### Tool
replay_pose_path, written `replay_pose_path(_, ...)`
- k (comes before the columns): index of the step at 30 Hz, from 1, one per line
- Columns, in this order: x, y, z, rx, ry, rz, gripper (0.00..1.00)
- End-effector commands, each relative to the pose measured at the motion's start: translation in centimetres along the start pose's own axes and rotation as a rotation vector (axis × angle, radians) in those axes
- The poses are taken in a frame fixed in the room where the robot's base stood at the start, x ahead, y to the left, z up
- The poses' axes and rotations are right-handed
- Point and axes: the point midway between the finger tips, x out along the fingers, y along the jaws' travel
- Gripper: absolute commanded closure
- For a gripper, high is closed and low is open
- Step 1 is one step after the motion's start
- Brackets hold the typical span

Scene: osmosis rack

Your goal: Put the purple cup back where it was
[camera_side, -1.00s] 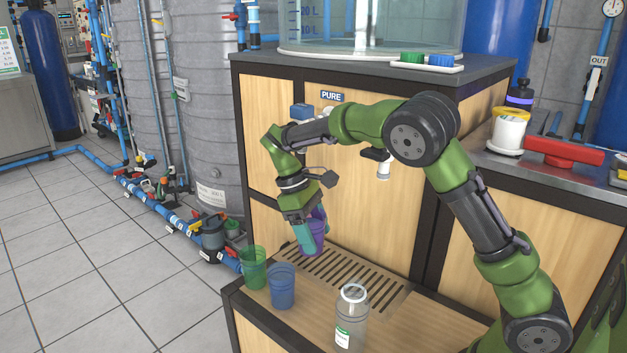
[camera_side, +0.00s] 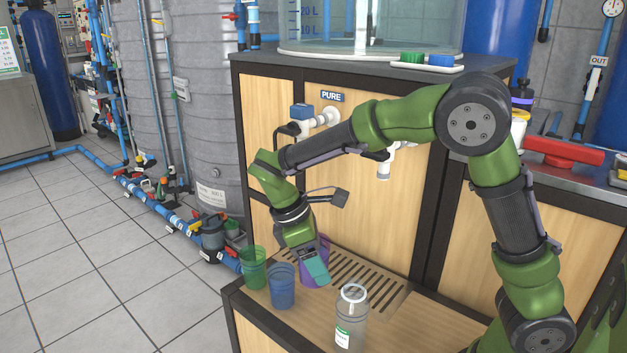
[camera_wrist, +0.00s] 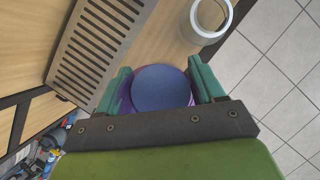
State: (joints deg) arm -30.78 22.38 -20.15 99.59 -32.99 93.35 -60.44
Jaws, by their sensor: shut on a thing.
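My gripper (camera_side: 315,267) is shut on the purple cup (camera_side: 307,279), with its teal fingers on either side of the cup. The cup looks upright and low at the wooden shelf (camera_side: 425,325), just right of the blue cup (camera_side: 282,287) and by the grate's left end. I cannot tell whether its base touches the shelf. In the wrist view the purple cup (camera_wrist: 125,103) sits between the fingers (camera_wrist: 160,85), with a dark blue round surface inside its rim. The green cup (camera_side: 253,268) stands left of the blue cup.
A clear bottle with a white rim (camera_side: 352,315) stands on the shelf to the right, near the front edge; it also shows in the wrist view (camera_wrist: 207,20). The slotted drip grate (camera_side: 365,284) lies behind. Taps (camera_side: 318,116) are mounted on the wooden panel above.

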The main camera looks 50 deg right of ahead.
Motion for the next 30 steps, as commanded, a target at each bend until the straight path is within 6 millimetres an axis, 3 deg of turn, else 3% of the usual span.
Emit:
replay_pose_path(3, 3.1, 0.0, -1.2, 0.000, -0.005, -0.002, 0.73)
replay_pose_path(9, 6.3, 0.0, -2.6, 0.003, -0.002, -0.001, 0.73)
replay_pose_path(14, 7.4, 0.0, -3.0, 0.002, -0.001, -0.001, 0.73)
replay_pose_path(21, 10.6, 0.0, -4.4, 0.003, -0.002, -0.001, 0.73)
replay_pose_path(30, 11.0, 0.1, -4.6, 0.003, 0.002, 0.000, 0.73)
